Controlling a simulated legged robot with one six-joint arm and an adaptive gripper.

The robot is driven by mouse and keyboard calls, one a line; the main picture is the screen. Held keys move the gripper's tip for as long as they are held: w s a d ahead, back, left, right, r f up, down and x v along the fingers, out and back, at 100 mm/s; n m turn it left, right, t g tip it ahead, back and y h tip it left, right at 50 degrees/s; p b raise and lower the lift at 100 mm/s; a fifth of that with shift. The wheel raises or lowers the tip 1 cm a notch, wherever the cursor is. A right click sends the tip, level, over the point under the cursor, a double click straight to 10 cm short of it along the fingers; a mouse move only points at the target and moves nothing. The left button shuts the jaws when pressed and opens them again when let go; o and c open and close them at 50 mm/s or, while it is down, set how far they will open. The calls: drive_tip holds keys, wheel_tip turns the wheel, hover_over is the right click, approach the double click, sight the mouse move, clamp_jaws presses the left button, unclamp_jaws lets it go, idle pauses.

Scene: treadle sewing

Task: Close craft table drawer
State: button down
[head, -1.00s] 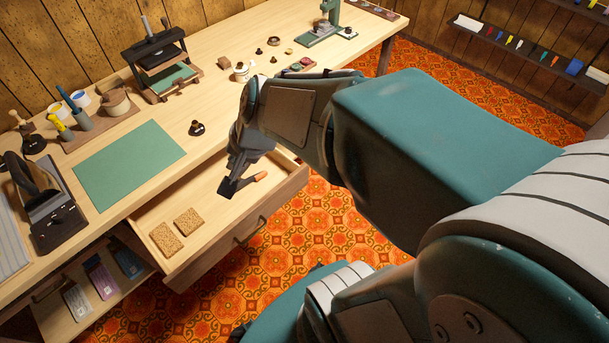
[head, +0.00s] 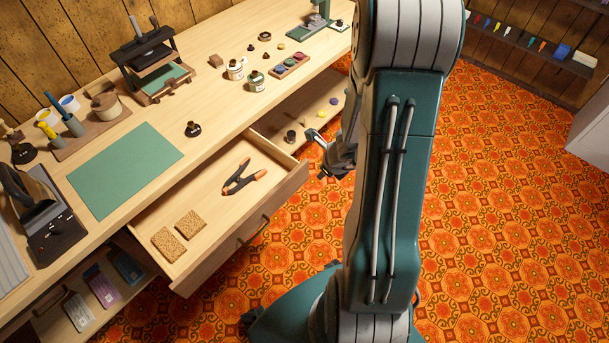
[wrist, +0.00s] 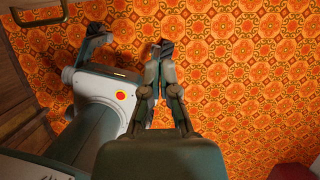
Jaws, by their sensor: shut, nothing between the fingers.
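The craft table drawer (head: 215,259) is pulled out from under the table. Two cork-like blocks (head: 177,236) and a black-and-orange clamp (head: 243,177) lie inside it. Its front bears a dark handle (head: 254,231), and a handle (wrist: 40,16) also shows at the top left of the wrist view. My gripper (head: 324,174) is beyond the drawer's right end, in front of the table, apart from the drawer front. In the wrist view my gripper (wrist: 162,48) is shut and empty above the floor. My arm hides part of the table's right side.
To the right, another open compartment (head: 275,127) holds small items. A lower one at left holds packets (head: 103,289). The tabletop (head: 215,115) carries a green mat (head: 126,168), a press (head: 152,62), jars and tools.

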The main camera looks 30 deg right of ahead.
approach(297, 181)
wheel_tip(297, 181, down, 4)
drive_tip(key=s, duration=0.2)
drive_tip(key=w, duration=0.2)
drive_tip(key=w+f, duration=0.1)
drive_tip(key=shift+w+a, duration=0.3)
drive_tip(key=shift+w, duration=0.05)
drive_tip(key=shift+w, duration=0.1)
